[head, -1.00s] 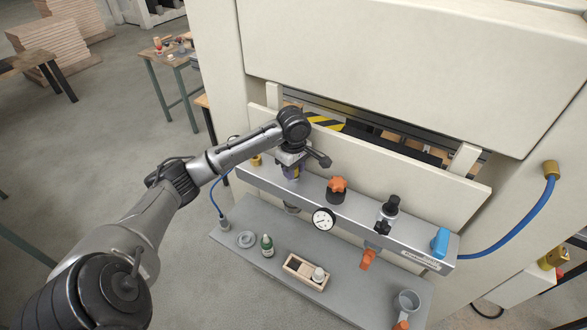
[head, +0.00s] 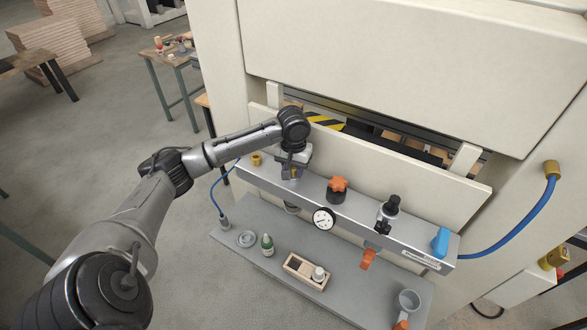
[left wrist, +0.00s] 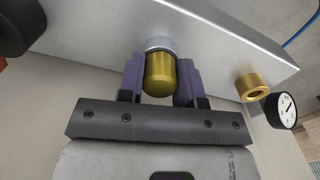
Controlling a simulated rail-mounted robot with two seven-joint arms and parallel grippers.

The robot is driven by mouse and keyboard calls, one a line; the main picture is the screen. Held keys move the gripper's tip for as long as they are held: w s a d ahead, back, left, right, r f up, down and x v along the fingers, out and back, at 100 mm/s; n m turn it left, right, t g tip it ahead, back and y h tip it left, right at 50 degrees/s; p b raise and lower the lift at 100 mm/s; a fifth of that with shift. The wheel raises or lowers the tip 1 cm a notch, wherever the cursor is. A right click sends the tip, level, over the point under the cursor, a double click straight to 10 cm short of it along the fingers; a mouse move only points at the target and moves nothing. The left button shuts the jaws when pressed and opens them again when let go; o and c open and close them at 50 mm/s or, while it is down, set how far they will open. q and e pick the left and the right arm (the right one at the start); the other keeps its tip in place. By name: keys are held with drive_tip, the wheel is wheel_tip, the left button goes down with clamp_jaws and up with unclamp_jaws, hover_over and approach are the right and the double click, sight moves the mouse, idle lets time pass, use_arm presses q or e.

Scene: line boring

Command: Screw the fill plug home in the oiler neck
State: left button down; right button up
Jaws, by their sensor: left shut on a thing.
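My left gripper (head: 290,173) is at the left part of the grey rail (head: 312,192), over the place of the oiler. In the left wrist view the two purple-padded fingers are on either side of the brass fill plug (left wrist: 160,75), and the gripper is shut on it. The silver rim of the oiler neck (left wrist: 160,44) shows right at the far end of the plug. The plug looks lined up with the neck. How deep its thread sits is hidden. In the head view the gripper covers most of the plug and neck. My right gripper is not in view.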

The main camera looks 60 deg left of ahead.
use_arm(q)
unclamp_jaws()
idle(0.8)
drive_tip(key=shift+r, duration=0.15)
drive_tip(key=shift+r, duration=4.3)
